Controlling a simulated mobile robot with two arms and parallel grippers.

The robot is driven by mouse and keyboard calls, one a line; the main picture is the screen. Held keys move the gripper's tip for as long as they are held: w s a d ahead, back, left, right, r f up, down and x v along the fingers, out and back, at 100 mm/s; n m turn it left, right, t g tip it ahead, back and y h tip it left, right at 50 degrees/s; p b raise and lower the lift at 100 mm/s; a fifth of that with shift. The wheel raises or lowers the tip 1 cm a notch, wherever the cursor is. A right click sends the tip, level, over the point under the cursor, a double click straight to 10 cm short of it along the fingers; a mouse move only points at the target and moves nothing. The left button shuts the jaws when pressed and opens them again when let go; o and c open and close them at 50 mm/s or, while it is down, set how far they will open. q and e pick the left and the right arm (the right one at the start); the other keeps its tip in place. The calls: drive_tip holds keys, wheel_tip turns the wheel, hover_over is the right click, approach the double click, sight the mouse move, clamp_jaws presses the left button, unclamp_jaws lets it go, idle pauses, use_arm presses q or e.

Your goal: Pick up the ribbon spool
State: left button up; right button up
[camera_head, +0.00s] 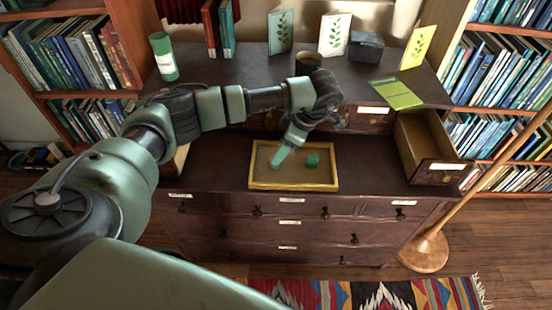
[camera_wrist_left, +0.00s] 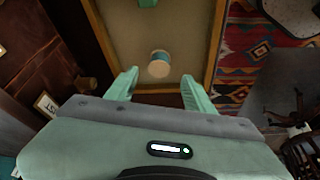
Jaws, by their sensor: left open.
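The ribbon spool (camera_wrist_left: 159,64) has pale wooden ends and a blue-teal band. It lies in a shallow yellow-rimmed tray (camera_head: 293,187), whose rim also shows in the wrist view (camera_wrist_left: 217,45). My left gripper (camera_wrist_left: 160,78) is open and points down over the tray. The spool appears between and just beyond its two fingertips, with no visible contact. In the head view my left gripper (camera_head: 279,158) is over the tray's left part, and I cannot make out the spool there. My right gripper is not in view.
A small green block (camera_head: 312,160) is in the tray, right of my gripper. An open drawer (camera_head: 430,150) juts out at the right. A green booklet (camera_head: 396,93), a dark cup (camera_head: 307,62) and a green canister (camera_head: 163,57) stand or lie on the upper top.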

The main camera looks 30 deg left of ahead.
use_arm(q)
drive_tip(key=x, duration=0.2)
drive_tip(key=shift+f+p, duration=0.35)
drive_tip(key=shift+f, duration=0.1)
drive_tip(key=shift+x, duration=0.95)
drive_tip(key=shift+w, duration=0.1)
drive_tip(key=c, duration=1.1)
drive_tip(key=shift+r, duration=0.1)
clamp_jaws()
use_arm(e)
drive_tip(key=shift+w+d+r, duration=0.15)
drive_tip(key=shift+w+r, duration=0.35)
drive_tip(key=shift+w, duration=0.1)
